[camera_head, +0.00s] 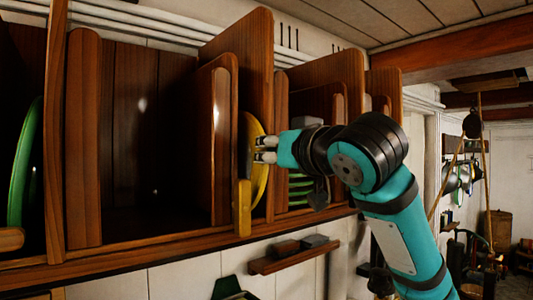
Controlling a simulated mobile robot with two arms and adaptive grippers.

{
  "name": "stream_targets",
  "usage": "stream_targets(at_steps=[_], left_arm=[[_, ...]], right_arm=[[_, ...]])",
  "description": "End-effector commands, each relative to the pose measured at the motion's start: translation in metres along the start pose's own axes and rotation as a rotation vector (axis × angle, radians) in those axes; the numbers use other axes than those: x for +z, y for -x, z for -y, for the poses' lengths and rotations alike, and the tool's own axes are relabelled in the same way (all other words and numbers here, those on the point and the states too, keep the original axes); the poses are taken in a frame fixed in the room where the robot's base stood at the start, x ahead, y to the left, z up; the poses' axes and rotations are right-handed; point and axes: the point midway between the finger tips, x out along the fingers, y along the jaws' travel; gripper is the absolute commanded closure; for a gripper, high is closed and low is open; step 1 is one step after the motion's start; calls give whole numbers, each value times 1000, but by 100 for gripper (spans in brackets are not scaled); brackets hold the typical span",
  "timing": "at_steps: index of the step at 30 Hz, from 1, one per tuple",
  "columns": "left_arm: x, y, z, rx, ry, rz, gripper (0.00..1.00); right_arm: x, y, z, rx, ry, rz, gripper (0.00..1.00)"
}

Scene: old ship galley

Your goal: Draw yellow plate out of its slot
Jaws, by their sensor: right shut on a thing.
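The yellow plate (259,183) stands upright on edge in a narrow slot of the wooden rack (84,150). My right gripper (262,149) is shut on the plate's upper front edge, reaching in from the right. A yellow upright piece (242,208) stands at the front of the slot, just left of the plate. The plate's rear part is hidden between the wooden dividers. My left gripper is not in view.
A green plate (25,165) stands in a slot at far left. Several green plates (299,188) are stacked right of the yellow one, partly behind my arm. Tall dividers (240,65) flank the slots. A small wall shelf (292,255) holds dark blocks below.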

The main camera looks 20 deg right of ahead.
Motion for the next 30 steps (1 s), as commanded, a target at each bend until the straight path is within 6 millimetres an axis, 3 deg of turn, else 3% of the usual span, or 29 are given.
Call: stream_targets(at_steps=[29,30], left_arm=[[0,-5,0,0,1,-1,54],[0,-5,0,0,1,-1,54]], right_arm=[[-3,20,-3,-1,-1,-6,100],[-3,20,-3,-1,-1,-6,89]])
